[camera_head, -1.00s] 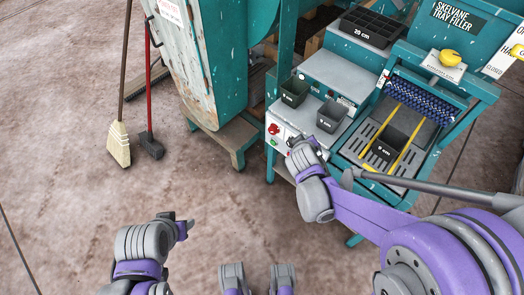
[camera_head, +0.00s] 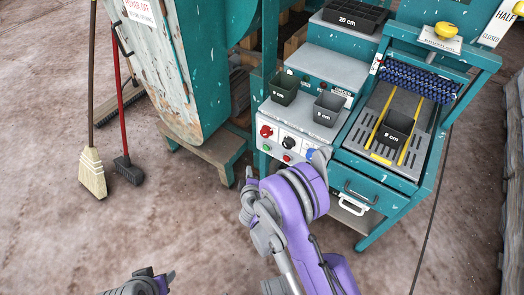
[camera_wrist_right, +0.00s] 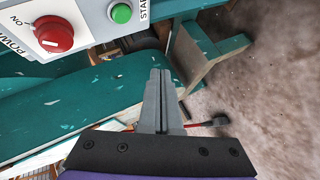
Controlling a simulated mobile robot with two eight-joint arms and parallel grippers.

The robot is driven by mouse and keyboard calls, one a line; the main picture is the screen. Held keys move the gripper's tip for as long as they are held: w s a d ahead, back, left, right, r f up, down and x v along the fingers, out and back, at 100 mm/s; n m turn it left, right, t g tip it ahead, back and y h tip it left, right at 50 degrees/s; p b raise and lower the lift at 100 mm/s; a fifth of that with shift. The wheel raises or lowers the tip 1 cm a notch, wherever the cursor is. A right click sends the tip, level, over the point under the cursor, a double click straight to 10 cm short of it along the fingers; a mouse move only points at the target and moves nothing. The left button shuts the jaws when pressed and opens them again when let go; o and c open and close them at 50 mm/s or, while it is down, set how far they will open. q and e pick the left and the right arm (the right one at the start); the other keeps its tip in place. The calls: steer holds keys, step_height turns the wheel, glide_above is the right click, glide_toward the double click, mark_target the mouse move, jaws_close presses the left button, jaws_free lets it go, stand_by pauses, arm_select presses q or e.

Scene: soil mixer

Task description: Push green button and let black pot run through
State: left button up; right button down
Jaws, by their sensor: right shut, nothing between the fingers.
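The green button (camera_head: 266,147) is at the left end of the white control panel, below a red knob. In the right wrist view the green button (camera_wrist_right: 121,13) is at the top, beside the word START. My right gripper (camera_head: 249,176) is below and slightly left of it in the head view. Its fingers (camera_wrist_right: 161,75) are closed, empty and apart from the button. The black pot (camera_head: 397,127), marked 9 cm, stands between two yellow rails on the slatted tray filler bed. My left gripper (camera_head: 168,279) is partly visible at the bottom edge; its jaw opening is unclear.
The panel also carries a red knob (camera_head: 266,131), a black dial (camera_head: 288,142) and a blue button (camera_head: 310,153). Two other pots (camera_head: 284,88) (camera_head: 328,108) stand on the ledge above. A blue brush roller (camera_head: 420,80) spans the bed. A broom (camera_head: 92,170) leans at left.

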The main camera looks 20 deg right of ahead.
mark_target(266, 148)
steer(key=w+d+b, duration=0.1)
steer(key=w+d, duration=0.4)
steer(key=d, duration=0.2)
steer(key=shift+w, duration=0.25)
stand_by(0.3)
steer(key=shift+d, duration=0.1)
stand_by(1.9)
steer(key=shift+w+d+b, duration=0.2)
steer(key=shift+d+b, duration=0.05)
steer(key=shift+b, duration=0.05)
